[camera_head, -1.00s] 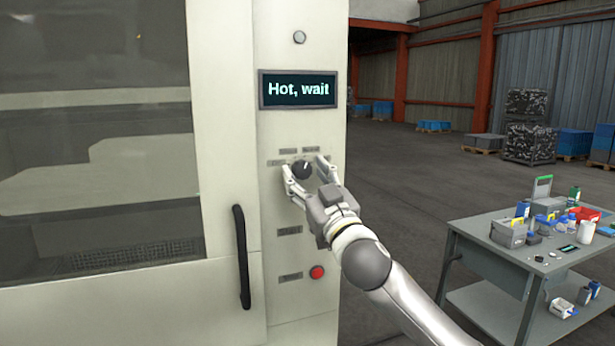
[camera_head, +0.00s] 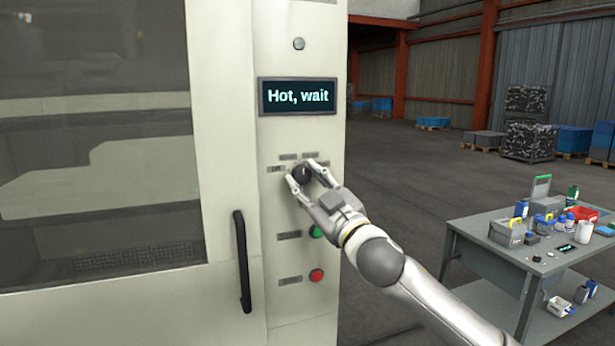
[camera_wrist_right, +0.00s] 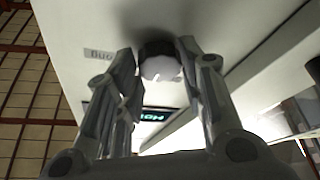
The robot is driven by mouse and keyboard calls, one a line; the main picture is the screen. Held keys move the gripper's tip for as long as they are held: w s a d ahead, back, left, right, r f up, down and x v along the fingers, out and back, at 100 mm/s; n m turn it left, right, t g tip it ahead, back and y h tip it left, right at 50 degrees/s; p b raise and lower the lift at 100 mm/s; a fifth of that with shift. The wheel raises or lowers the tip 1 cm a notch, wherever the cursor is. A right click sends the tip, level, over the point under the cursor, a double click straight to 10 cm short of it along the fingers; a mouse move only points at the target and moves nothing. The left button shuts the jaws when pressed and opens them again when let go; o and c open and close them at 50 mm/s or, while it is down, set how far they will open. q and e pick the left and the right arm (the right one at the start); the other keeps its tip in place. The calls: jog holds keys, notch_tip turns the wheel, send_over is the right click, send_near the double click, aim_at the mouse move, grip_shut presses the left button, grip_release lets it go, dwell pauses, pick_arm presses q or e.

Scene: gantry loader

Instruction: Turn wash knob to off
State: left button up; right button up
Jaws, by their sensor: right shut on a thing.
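The wash knob (camera_head: 301,174) is a round black dial on the cream machine's control panel, below the display. Small label plates sit around it, too small to read. My right gripper (camera_head: 302,177) is shut on the knob, with one finger on each side. In the right wrist view the knob (camera_wrist_right: 159,62) sits between the two fingers (camera_wrist_right: 160,75), its face brightly lit. A white pointer mark shows faintly on the knob in the head view; which label it faces is unclear. My left gripper is not in view.
The display (camera_head: 297,96) reads "Hot, wait". A green button (camera_head: 316,231) and a red button (camera_head: 317,275) sit below the knob, close to my right arm. A black door handle (camera_head: 242,262) is at the left. A grey workbench (camera_head: 480,240) with several items stands at right.

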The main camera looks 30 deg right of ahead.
jog(key=n+y+p, duration=0.1)
jog(key=n, duration=0.1)
jog(key=n+p, duration=0.1)
jog(key=n, duration=0.1)
jog(key=n+g+y+p, duration=0.1)
jog(key=n, duration=0.1)
jog(key=shift+d+r+y+p, duration=0.2)
jog(key=shift+r+y+p, duration=0.1)
jog(key=n+g+p, duration=0.1)
jog(key=n+p, duration=0.2)
jog(key=n+g+p, duration=0.1)
jog(key=n+p, duration=0.1)
jog(key=p, duration=0.2)
jog(key=n+g+y+p, duration=0.1)
jog(key=n+p, duration=0.2)
jog(key=shift+r+n+p, duration=0.3)
jog(key=shift+r+p, duration=0.05)
jog(key=shift+p, duration=0.05)
jog(key=shift+f+n+g+p, duration=0.15)
jog(key=shift+n+g+p, duration=0.35)
jog(key=shift+n+p, duration=0.3)
jog(key=shift+f, duration=0.1)
jog(key=o, duration=1)
